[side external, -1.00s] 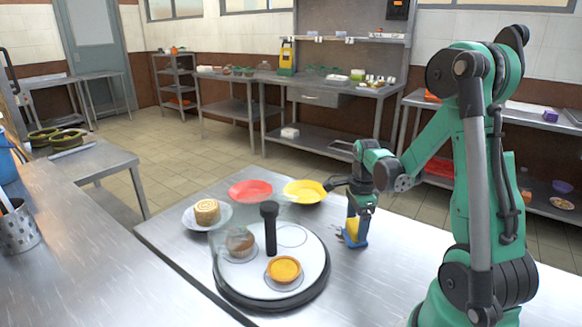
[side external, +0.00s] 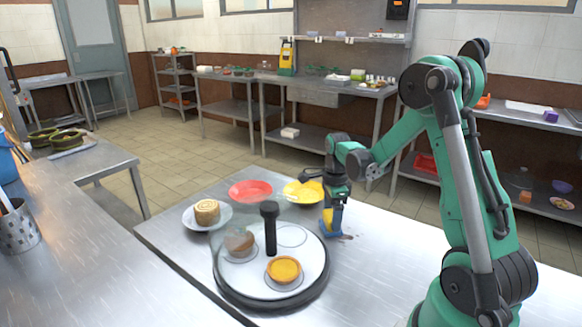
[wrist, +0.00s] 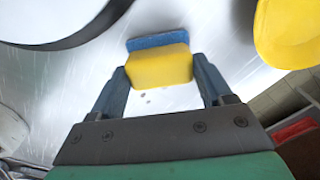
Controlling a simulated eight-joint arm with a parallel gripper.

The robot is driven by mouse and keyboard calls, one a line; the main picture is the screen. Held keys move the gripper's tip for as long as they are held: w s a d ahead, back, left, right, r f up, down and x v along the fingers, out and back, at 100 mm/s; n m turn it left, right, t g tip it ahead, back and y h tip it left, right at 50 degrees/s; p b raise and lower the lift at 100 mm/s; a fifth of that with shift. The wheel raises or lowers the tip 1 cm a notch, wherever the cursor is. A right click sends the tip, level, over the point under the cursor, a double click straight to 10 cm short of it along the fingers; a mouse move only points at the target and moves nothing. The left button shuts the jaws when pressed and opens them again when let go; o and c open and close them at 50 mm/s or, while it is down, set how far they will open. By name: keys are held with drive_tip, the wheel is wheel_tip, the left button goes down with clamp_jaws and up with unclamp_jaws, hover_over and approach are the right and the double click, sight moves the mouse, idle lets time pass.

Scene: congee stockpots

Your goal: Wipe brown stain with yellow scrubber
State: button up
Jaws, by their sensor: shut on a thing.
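My gripper (side external: 332,232) is shut on the yellow scrubber (side external: 327,216), low at the metal table, just right of the round black-rimmed stand. In the wrist view the scrubber (wrist: 160,66) is a yellow block with a blue layer, held between the two blue fingers of my gripper (wrist: 160,80). A small brown stain (side external: 347,237) shows on the table just right of the gripper. Small dark specks (wrist: 146,96) show between the fingers in the wrist view. Whether the scrubber touches the table is hard to tell.
The round stand (side external: 270,302) holds a tart (side external: 284,269) and a clear-covered pastry, with a black post in the middle. A yellow plate (side external: 303,190), a red plate (side external: 250,191) and a white plate (side external: 188,219) with a roll cake lie behind it. The table's right side is clear.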

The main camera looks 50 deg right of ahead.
sight(343, 233)
drive_tip(key=shift+s, duration=4.25)
drive_tip(key=shift+a+r, duration=0.15)
drive_tip(key=shift+a, duration=0.2)
drive_tip(key=shift+w+r, duration=0.1)
drive_tip(key=shift+w, duration=1.7)
drive_tip(key=shift+w+f, duration=0.15)
drive_tip(key=shift+w, duration=0.65)
drive_tip(key=shift+w+f, duration=0.1)
drive_tip(key=shift+w, duration=0.65)
drive_tip(key=shift+w+r, duration=0.1)
drive_tip(key=shift+w, duration=0.25)
drive_tip(key=shift+w+f, duration=0.15)
drive_tip(key=shift+w, duration=0.45)
drive_tip(key=shift+w+f, duration=0.15)
drive_tip(key=shift+w, duration=0.4)
drive_tip(key=shift+r, duration=0.35)
drive_tip(key=shift+s, duration=1.95)
drive_tip(key=shift+s+f, duration=0.1)
drive_tip(key=shift+s, duration=2.5)
drive_tip(key=shift+s+r, duration=0.2)
drive_tip(key=shift+r, duration=0.6)
drive_tip(key=shift+s+r, duration=0.15)
drive_tip(key=shift+r, duration=3.1)
